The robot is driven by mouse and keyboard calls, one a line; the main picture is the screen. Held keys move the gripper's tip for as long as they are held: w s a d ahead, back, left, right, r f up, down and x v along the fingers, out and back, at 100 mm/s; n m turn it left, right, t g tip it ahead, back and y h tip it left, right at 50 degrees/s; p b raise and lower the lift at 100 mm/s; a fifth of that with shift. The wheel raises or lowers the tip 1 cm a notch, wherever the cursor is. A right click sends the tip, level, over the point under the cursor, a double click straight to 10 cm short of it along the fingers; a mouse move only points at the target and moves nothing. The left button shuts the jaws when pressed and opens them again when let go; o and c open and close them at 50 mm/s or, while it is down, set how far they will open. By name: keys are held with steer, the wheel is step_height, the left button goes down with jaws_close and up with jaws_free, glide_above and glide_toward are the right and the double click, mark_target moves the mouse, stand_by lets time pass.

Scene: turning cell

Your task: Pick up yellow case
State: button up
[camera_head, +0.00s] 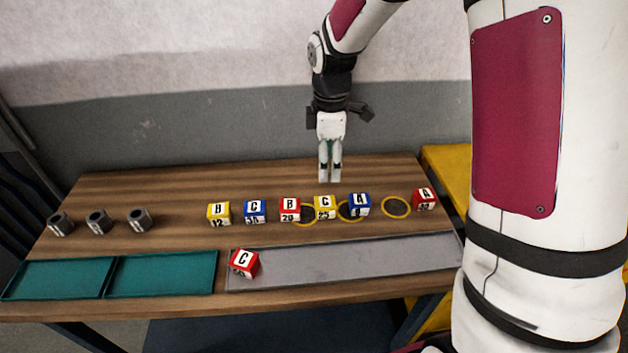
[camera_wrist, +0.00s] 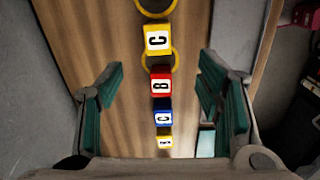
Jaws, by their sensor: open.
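Two yellow cases stand on the wooden table. One yellow case marked B 12 (camera_head: 219,214) is at the left end of the row of cases. The other yellow case, marked C 25 (camera_head: 324,208), stands between a red and a blue case, close to a yellow ring. My gripper (camera_head: 330,178) is open and empty, pointing down behind the row near the yellow C case.
Blue C (camera_head: 255,211), red B (camera_head: 290,210), blue A (camera_head: 359,205) and red A (camera_head: 425,199) cases share the row. A red C case (camera_head: 244,263) sits in the grey tray (camera_head: 350,262). Green trays (camera_head: 160,274) are front left; dark cylinders (camera_head: 98,222) stand left.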

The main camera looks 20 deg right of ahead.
mark_target(325, 201)
steer(key=shift+n, duration=0.5)
steer(key=f+p, duration=0.1)
steer(key=f, duration=0.9)
steer(key=f+p, duration=0.1)
steer(key=f, duration=0.4)
steer(key=shift+w+f+p, duration=0.25)
steer(key=shift+w+p, duration=0.05)
steer(key=shift+w, duration=0.05)
steer(key=c, duration=1.3)
